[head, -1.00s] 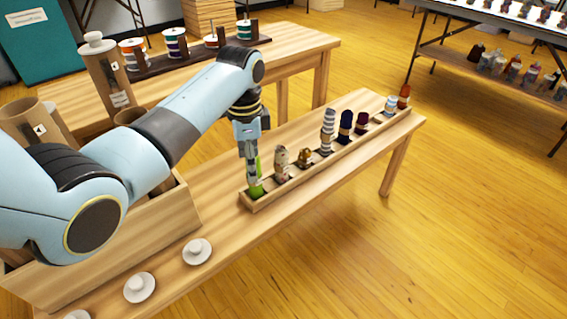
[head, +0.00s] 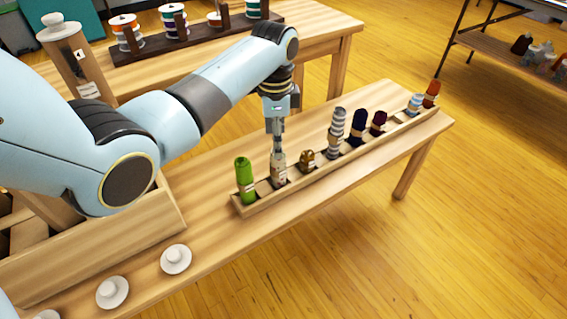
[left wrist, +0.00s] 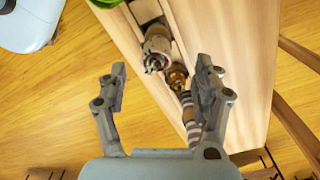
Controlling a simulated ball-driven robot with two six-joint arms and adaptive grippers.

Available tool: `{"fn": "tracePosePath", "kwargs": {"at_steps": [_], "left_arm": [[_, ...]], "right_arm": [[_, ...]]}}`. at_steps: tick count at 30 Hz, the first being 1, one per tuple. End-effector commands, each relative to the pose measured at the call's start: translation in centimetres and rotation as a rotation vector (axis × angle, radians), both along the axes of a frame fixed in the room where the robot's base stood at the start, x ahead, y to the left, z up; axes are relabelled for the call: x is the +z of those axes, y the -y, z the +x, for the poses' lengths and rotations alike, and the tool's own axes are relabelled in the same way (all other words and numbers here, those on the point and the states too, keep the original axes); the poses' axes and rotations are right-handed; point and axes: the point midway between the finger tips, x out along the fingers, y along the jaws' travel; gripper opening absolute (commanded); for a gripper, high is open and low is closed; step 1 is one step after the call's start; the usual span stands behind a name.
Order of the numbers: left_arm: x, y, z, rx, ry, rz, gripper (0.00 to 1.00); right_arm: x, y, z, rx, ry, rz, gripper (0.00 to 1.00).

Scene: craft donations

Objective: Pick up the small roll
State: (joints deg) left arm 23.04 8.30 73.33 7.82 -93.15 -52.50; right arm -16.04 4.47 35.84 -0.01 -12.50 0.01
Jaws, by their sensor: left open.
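A wooden rack (head: 262,205) on the near table holds a row of upright rolls. The smallest is a short brown-gold roll (head: 307,160), between a beige patterned roll (head: 279,172) and a tall grey-striped roll (head: 337,132). My left gripper (head: 277,150) points down at the top of the beige roll; whether it touches cannot be told. In the left wrist view my gripper (left wrist: 162,70) is open and empty, with the beige roll (left wrist: 157,47) and the brown-gold roll (left wrist: 176,75) showing between and beyond its fingers. My right gripper is not in view.
A green roll (head: 244,180) stands at the rack's near end; navy (head: 358,127), maroon (head: 378,123) and orange (head: 431,94) rolls stand farther along. A wooden crate (head: 150,235) and white knobbed lids (head: 176,259) are on the near-left table. A back table (head: 325,40) carries spools.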

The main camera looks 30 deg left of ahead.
Motion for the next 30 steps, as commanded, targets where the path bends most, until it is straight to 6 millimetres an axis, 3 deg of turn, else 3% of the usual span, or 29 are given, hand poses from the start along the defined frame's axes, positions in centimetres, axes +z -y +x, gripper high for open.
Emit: {"fn": "tracePosePath", "kwargs": {"at_steps": [3,8,11,20,27,30], "left_arm": [[-2.5,0.0,-0.1,0.000,-0.003,0.000,0.67],[-3.7,0.0,0.0,0.000,0.000,0.000,0.67],[-4.3,0.1,0.0,0.000,-0.001,0.000,0.67],[-8.7,0.5,-0.2,0.000,-0.004,0.000,0.67],[-8.7,0.4,-0.1,0.000,0.001,0.000,0.67],[-8.7,0.4,-0.1,0.000,0.000,0.000,0.55]], "right_arm": [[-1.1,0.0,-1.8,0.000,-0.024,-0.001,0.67],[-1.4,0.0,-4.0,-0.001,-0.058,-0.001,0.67],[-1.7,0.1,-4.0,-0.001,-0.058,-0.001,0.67],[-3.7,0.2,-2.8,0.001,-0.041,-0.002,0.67],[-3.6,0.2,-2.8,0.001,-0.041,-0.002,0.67],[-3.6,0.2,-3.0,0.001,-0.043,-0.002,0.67]]}}
